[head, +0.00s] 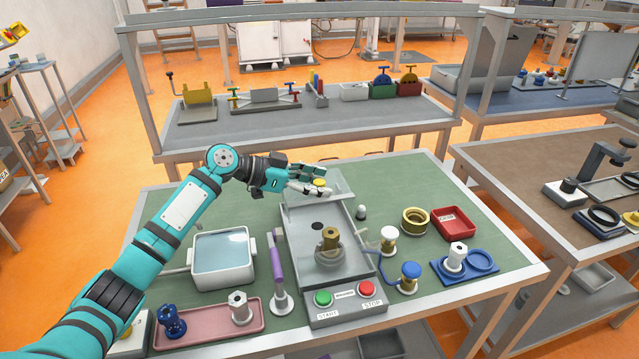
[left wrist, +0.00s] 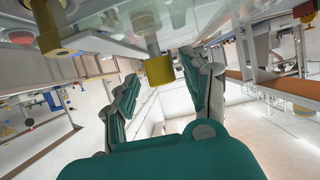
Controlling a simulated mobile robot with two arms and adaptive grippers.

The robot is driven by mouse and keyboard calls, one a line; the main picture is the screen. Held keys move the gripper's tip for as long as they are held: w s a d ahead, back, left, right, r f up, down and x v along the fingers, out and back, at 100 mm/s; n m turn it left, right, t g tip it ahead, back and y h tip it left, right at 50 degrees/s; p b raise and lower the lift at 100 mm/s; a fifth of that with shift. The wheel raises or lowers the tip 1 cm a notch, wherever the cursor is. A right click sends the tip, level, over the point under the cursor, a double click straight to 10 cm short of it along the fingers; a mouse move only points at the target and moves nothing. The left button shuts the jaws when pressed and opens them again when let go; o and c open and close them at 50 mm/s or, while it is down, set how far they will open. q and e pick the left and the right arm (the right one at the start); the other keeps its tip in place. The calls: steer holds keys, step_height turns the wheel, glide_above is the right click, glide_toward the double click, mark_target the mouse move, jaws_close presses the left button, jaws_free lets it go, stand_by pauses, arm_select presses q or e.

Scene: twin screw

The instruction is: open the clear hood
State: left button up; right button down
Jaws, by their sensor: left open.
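The clear hood (head: 340,185) belongs to the grey machine (head: 348,308) in the middle of the green table. Its see-through panel shows at the machine's far end; its exact tilt is hard to tell. A yellow knob (head: 319,182) is on the hood. My left gripper (head: 326,182) is open around or just beside this knob. In the left wrist view the knob (left wrist: 159,70) shows between the spread fingers, and contact is not clear. A brass part (head: 330,238) stands on the machine's round seat. My right gripper is not in view.
A water basin (head: 222,283), purple-handled lever (head: 277,262) and pink tray (head: 190,329) are left of the machine. White (head: 388,240) and blue (head: 409,277) knobs, a brass ring (head: 415,221), a red bin (head: 453,223) and a blue tray (head: 482,259) are on the right.

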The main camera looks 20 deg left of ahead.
arm_select(q)
steer(key=v, duration=1.1)
steer(key=shift+s, duration=0.15)
steer(key=shift+a, duration=0.1)
